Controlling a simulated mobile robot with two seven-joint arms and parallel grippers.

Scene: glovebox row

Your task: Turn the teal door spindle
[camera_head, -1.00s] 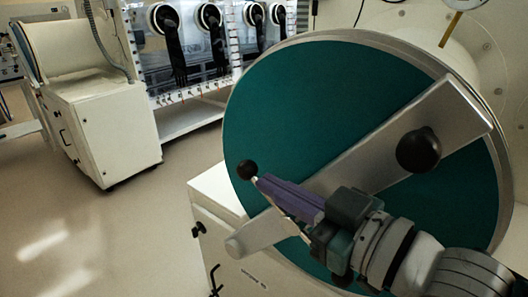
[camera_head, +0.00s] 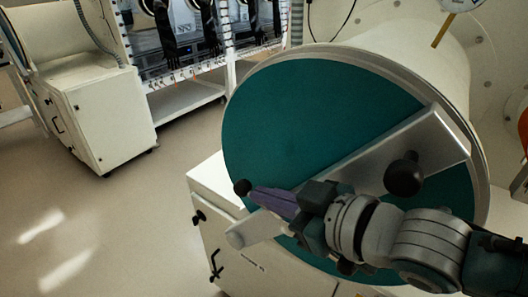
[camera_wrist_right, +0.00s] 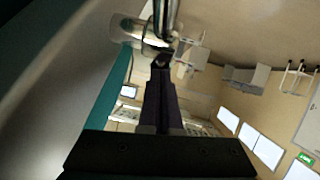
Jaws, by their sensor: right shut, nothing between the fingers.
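The round teal door (camera_head: 310,130) fills the right of the head view, with a silver bar (camera_head: 440,150) slanting across it. A large black ball knob (camera_head: 404,173) stands in front of the bar. A smaller black ball (camera_head: 242,187) shows just past my right gripper's fingertips. My right gripper (camera_head: 258,195), with purple fingers, is shut and empty in front of the door. The wrist view shows its fingers (camera_wrist_right: 162,70) together, close to a shiny metal rod (camera_wrist_right: 165,18); contact is unclear. My right arm hides the door's lower middle, including any spindle there. My left gripper is out of view.
A white cabinet (camera_head: 205,240) with black latches stands below the door. Another white cabinet (camera_head: 105,115) and a glovebox with black gloves (camera_head: 205,30) are at the back left. The floor at left is clear. A gauge (camera_head: 460,5) sits above the door.

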